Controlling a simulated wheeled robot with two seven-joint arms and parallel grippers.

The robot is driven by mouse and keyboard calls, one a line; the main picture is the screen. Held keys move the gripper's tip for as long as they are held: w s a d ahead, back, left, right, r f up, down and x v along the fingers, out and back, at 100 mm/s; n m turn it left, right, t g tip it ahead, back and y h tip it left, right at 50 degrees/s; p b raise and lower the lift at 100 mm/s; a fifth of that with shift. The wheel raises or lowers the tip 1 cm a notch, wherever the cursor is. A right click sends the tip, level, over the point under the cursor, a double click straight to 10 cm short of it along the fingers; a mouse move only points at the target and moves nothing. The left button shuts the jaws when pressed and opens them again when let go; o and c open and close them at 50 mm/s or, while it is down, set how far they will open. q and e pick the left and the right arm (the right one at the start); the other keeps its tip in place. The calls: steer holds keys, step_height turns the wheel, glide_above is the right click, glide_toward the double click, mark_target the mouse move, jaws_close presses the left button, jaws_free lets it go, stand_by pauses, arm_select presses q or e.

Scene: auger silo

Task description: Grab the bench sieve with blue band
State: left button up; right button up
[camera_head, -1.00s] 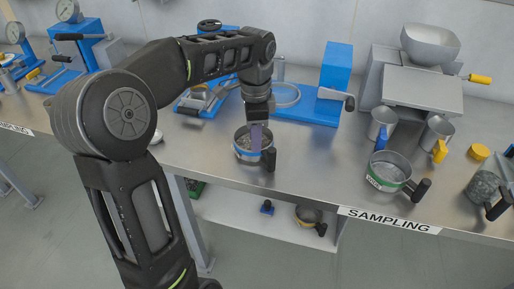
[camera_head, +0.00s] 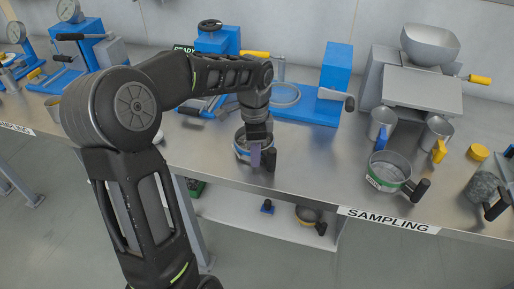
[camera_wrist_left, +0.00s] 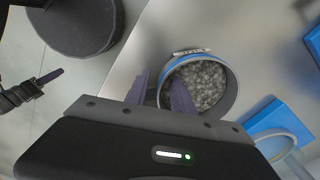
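The bench sieve with blue band (camera_head: 240,146) stands on the steel bench, left of the SAMPLING label. In the left wrist view the sieve (camera_wrist_left: 232,92) is round, with a pale tag on its band and grey granules inside. My left gripper (camera_head: 256,163) is low at the sieve's near side. In the left wrist view its purple fingers (camera_wrist_left: 158,88) are apart, with the sieve's near wall between them. A black handle (camera_head: 270,160) shows just right of the fingers. My right gripper (camera_wrist_left: 50,76) shows partly at the left of the wrist view; its opening is unclear.
A green-banded sieve (camera_head: 389,171) stands to the right, near two metal cups (camera_head: 382,122). A blue-based device (camera_head: 312,107) stands behind. A yellow-banded sieve (camera_head: 309,215) is on the lower shelf (camera_head: 245,211). The bench between the blue and green sieves is clear.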

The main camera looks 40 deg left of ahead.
stand_by(0.4)
arm_select(q)
jaws_close()
stand_by(1.3)
